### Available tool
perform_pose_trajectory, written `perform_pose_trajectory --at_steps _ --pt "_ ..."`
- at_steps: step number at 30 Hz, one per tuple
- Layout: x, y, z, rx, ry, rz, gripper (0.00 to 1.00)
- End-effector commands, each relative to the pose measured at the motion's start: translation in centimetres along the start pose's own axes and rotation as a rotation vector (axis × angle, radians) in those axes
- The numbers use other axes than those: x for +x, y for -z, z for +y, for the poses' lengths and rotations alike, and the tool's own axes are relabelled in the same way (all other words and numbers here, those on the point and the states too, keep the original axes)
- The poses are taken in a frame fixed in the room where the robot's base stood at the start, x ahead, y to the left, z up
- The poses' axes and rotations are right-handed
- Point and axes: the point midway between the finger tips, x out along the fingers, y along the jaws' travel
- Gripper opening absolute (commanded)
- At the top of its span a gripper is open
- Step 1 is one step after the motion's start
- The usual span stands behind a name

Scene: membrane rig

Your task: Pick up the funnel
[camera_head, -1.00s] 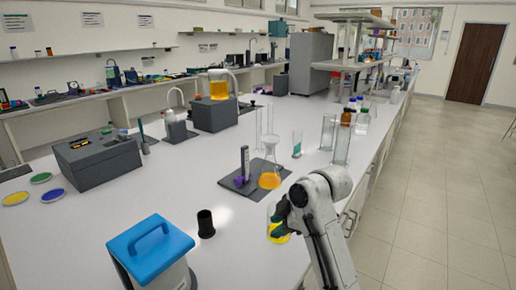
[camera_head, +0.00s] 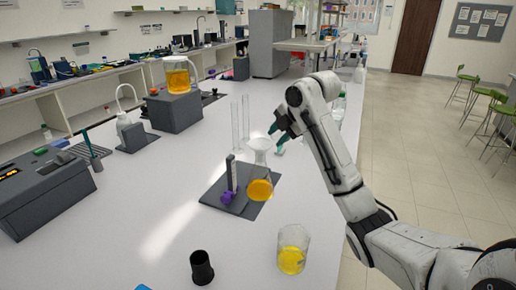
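The funnel (camera_head: 261,145) is clear and whitish, its wide mouth up, above the flask of orange liquid (camera_head: 260,189) on the dark stand base (camera_head: 241,197). My gripper (camera_head: 275,140) is just to the right of the funnel's mouth, at about its height in the picture. Its dark green fingertips are apart, one higher and one lower, with nothing seen between them. I cannot tell whether a finger touches the funnel's rim.
A beaker of yellow liquid (camera_head: 292,251) and a black cup (camera_head: 202,268) stand in front. Tall glass cylinders (camera_head: 240,121) stand just behind the funnel. A purple clamp knob (camera_head: 227,198) is on the stand.

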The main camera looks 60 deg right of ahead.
Motion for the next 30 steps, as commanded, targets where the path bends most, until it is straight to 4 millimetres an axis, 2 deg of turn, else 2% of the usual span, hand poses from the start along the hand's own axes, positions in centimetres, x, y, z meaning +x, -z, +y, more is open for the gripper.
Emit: perform_pose_trajectory --at_steps 3,8,18,27,30 --pt "1.3 0.0 0.0 0.001 0.003 0.001 0.35" --pt "2.1 0.0 0.0 0.001 0.002 0.001 0.35" --pt "6.5 -0.3 0.0 0.001 0.002 0.001 0.35" --pt "7.0 -0.3 -0.1 0.000 -0.001 0.000 0.35" --pt "7.0 -0.3 -0.1 0.001 -0.001 0.000 0.25"
